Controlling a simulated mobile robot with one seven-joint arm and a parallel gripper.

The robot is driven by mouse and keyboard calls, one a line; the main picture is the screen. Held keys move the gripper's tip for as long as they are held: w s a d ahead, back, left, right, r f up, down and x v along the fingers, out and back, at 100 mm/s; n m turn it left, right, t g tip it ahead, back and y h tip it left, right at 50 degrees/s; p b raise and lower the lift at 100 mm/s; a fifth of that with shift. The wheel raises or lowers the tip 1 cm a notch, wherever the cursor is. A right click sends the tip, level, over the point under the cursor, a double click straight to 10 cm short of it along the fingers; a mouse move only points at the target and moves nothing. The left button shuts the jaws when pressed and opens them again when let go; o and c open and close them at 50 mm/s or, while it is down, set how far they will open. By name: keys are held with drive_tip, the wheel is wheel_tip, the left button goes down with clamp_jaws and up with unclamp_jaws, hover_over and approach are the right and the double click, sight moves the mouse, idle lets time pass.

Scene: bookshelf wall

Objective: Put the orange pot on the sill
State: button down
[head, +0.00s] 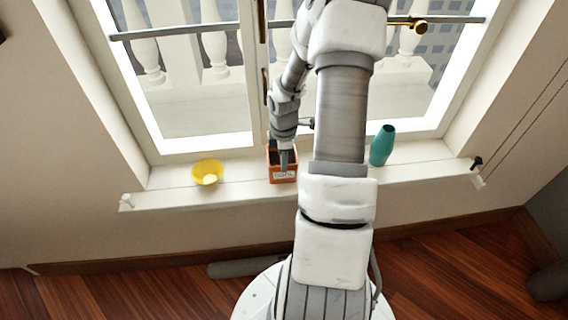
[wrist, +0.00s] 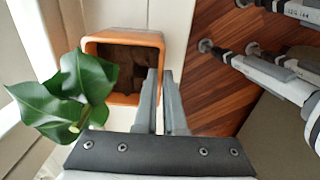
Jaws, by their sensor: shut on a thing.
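The orange pot (head: 284,178) is a square planter with a pale label on its front, at the middle of the white window sill (head: 238,174). I cannot tell whether its base touches the sill. In the wrist view the pot (wrist: 93,39) shows dark soil inside, and a green leafy plant (wrist: 70,95) overlaps its left side. My gripper (head: 284,168) comes down from above at the pot. In the wrist view my gripper's fingers (wrist: 160,72) are shut on the pot's near right wall, one finger on each side of the rim.
A yellow bowl (head: 207,172) stands on the sill to the left. A teal vase (head: 382,145) stands to the right, beyond my arm. The window frame (head: 200,147) rises behind the sill. Bare sill shows between the bowl and the pot.

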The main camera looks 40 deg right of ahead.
drive_tip(key=c, duration=1.5)
unclamp_jaws()
drive_tip(key=shift+f, duration=0.15)
drive_tip(key=o, duration=0.5)
wheel_tip(320, 180, up, 12)
drive_tip(key=p, duration=0.3)
drive_tip(key=shift+r+p, duration=0.25)
drive_tip(key=shift+p, duration=0.1)
